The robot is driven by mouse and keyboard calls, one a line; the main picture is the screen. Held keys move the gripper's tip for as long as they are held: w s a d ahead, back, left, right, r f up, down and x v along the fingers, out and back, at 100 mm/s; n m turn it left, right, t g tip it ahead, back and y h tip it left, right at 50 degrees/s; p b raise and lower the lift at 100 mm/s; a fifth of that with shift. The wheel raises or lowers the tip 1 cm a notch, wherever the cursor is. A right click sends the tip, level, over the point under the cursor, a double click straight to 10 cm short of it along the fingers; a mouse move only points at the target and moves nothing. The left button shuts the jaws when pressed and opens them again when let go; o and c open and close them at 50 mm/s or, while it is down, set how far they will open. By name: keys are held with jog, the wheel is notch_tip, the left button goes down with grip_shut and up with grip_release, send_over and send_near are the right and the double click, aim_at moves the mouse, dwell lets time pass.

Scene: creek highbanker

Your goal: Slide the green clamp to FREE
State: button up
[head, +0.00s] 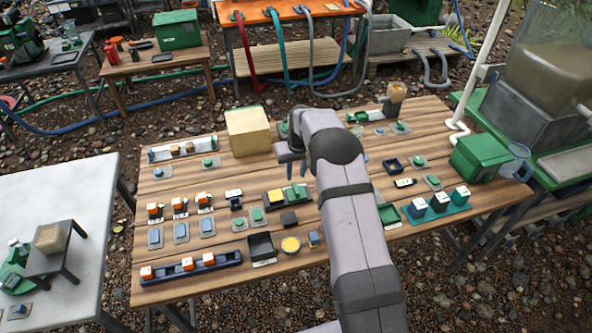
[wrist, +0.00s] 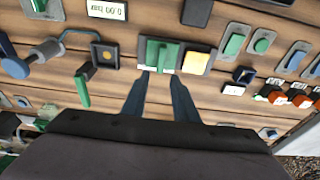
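I cannot read any FREE marking. My gripper (head: 297,168) points down over the table just behind this piece in the head view. Nothing is held.
The wooden table (head: 215,278) is crowded with switches, rails and blocks. A cardboard-coloured box (head: 248,132) stands behind. A green box (head: 478,157) is at the right edge.

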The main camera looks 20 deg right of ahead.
aim_at(296, 187)
jog(key=shift+f+b, duration=1.8)
jog(key=shift+f, duration=1.3)
jog(key=shift+c, duration=0.4)
grip_shut()
jog(key=shift+d, duration=0.75)
